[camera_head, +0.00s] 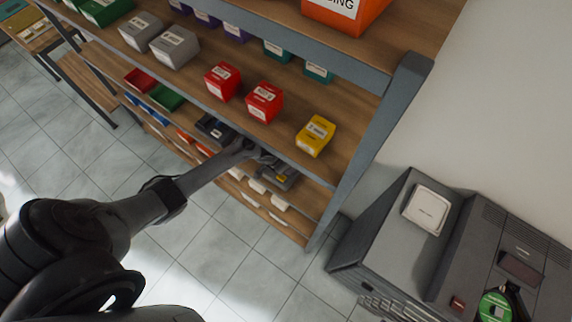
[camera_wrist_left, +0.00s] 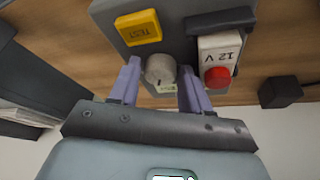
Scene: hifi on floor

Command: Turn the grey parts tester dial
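The grey parts tester (camera_wrist_left: 125,12) fills the upper middle of the left wrist view. Its small grey round dial (camera_wrist_left: 160,69) has a dark mark near its lower edge. A yellow TEST button (camera_wrist_left: 139,27) sits above it to the left. My left gripper (camera_wrist_left: 159,74) has one finger on each side of the dial, with narrow gaps visible; it looks open, and contact is not clear. In the head view, my left gripper (camera_head: 266,158) reaches into a lower shelf at the tester (camera_head: 283,177), partly hiding it. My right gripper is not in view.
A white 12 V block (camera_wrist_left: 219,48) with a red round part (camera_wrist_left: 217,77) sits right of the dial. A dark block (camera_wrist_left: 280,91) is further right. The shelf above holds red boxes (camera_head: 264,102) and a yellow box (camera_head: 315,136). A grey machine (camera_head: 385,235) stands right of the shelf post (camera_head: 370,150).

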